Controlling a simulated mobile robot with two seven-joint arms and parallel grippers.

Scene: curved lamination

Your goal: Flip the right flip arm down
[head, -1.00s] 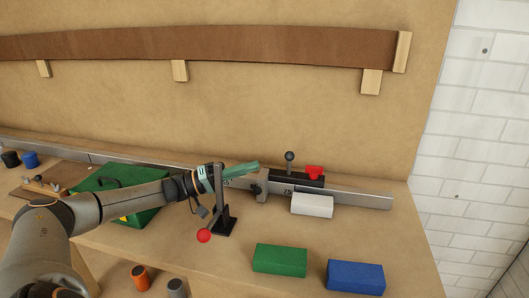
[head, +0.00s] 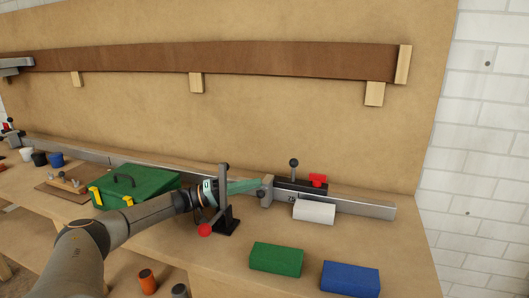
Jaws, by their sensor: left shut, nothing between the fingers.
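The flip arm (head: 223,188) is a dark grey upright bar on a black base at the bench's front, right of the green case. A red ball (head: 205,230) sits low at its front left. My left gripper (head: 258,183), teal-green and shut, points right. It lies behind the upright bar, which crosses in front of it; I cannot tell whether they touch. Its tip is close to the grey clamp block on the rail. My right gripper is not in view.
A metal rail (head: 365,208) runs along the back with a red-handled clamp (head: 317,181). A white block (head: 314,212), a green block (head: 276,259) and a blue block (head: 350,279) lie on the right. A green case (head: 135,182) stands left. A brown curved strip (head: 250,60) hangs above.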

